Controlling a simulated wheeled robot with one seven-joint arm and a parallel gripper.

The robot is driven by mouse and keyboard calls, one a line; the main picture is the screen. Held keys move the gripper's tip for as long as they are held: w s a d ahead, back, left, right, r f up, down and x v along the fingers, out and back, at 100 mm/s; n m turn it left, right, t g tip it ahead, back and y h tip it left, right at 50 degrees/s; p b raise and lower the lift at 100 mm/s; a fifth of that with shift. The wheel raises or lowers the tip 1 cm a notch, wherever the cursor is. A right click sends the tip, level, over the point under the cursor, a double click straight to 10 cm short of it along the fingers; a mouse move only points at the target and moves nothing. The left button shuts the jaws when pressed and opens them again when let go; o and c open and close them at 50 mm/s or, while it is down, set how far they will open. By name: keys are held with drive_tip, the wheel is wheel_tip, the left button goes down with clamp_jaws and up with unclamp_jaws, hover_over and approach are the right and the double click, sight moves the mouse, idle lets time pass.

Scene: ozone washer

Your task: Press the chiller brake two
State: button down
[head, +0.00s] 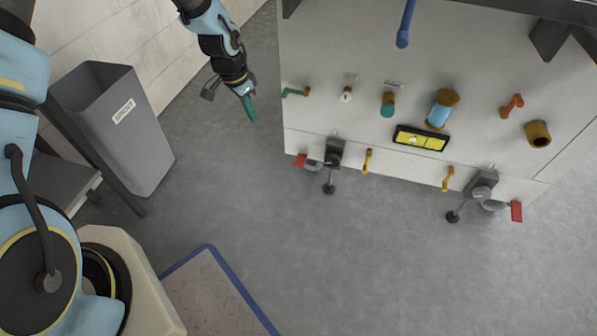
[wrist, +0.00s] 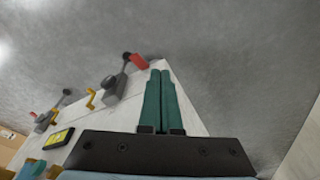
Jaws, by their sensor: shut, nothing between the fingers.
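The white machine has two caster assemblies with red brake pedals at its lower edge. One red brake pedal (head: 300,161) is at the left caster; the other red brake pedal (head: 516,212) is at the right caster. I cannot tell which is numbered two. My gripper (head: 251,108) has green fingers, closed together and empty, up and left of the left pedal and apart from it. In the wrist view the fingers (wrist: 160,72) lie side by side, just right of the nearer red pedal (wrist: 138,61). The farther pedal (wrist: 32,114) is small at the left.
The machine's panel (head: 330,60) carries colored valves, handles and a yellow display (head: 421,139). Yellow handles (head: 367,160) stick out between the casters. A grey bin (head: 125,130) stands left by the tiled wall. A blue-edged mat (head: 215,295) lies below. The grey floor between is clear.

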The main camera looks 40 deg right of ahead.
sight(298, 163)
drive_tip(key=s+d+f+m+b, duration=0.1)
drive_tip(key=s+d+f+b, duration=0.1)
drive_tip(key=f, duration=0.4)
drive_tip(key=s+d+f+m+b, duration=0.2)
drive_tip(key=s+d+f+b, duration=0.1)
drive_tip(key=d+f, duration=0.3)
drive_tip(key=shift+s+d+f+g, duration=0.2)
drive_tip(key=shift+s+f+g, duration=0.3)
drive_tip(key=shift+f, duration=0.3)
drive_tip(key=b+x, duration=0.6)
drive_tip(key=x, duration=0.1)
drive_tip(key=shift+d, duration=0.15)
